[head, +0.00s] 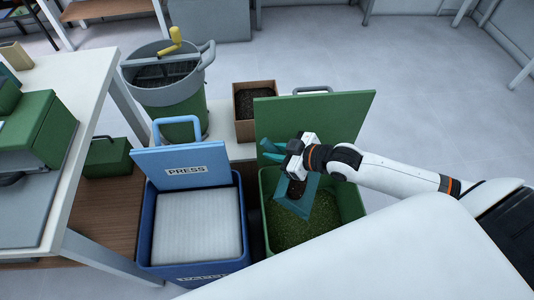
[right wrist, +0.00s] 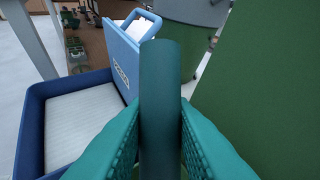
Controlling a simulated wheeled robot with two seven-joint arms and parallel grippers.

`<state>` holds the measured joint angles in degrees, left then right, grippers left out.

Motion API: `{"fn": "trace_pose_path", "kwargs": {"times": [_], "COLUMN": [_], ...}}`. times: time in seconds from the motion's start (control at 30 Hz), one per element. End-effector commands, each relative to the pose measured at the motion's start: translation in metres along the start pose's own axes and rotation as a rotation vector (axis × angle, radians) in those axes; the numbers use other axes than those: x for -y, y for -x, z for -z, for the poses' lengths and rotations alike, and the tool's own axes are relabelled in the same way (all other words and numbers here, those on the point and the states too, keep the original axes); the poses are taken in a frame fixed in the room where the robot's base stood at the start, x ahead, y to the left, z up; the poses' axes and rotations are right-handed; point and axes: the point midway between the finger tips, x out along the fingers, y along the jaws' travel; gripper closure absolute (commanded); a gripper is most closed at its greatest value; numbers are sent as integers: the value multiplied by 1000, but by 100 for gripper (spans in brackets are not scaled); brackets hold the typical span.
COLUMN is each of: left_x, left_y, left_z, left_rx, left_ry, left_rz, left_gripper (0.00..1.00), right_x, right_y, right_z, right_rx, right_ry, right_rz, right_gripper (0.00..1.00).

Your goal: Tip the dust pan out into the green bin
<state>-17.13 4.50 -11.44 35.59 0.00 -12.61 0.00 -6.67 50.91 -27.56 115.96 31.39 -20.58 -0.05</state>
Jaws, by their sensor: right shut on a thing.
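The green bin (head: 354,203) stands open with its lid (head: 335,118) raised at the back and green, grainy matter inside. The teal dust pan (head: 297,205) is over the bin's opening and looks tilted downward. A dark brown patch shows on the pan near my gripper; I cannot tell how much it holds. My right gripper (head: 272,152) is above the bin, shut on the pan's handle. In the right wrist view the teal fingers (right wrist: 160,145) clasp the dark teal handle (right wrist: 160,75) from both sides. My left gripper is not in view.
A blue bin (head: 243,225) marked PRESS, lid raised, stands left of the green bin. Behind are a grey-green bucket (head: 175,95) with a yellow handle and a brown box (head: 239,131) of dark matter. A white table (head: 90,100) is at left.

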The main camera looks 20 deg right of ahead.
Motion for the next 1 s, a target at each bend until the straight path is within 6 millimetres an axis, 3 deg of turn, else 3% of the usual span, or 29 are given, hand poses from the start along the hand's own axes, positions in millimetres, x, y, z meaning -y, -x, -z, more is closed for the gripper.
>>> {"fn": "trace_pose_path", "kwargs": {"times": [0.5,1.0], "left_x": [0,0], "left_y": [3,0], "left_z": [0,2], "left_rx": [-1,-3], "left_ry": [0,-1], "left_rz": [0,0], "left_gripper": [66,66], "right_x": [10,18], "right_y": [52,98], "right_z": [-2,13], "right_rx": [222,440], "right_ry": [-43,-86], "right_rz": [11,25], "right_gripper": [100,100]}}
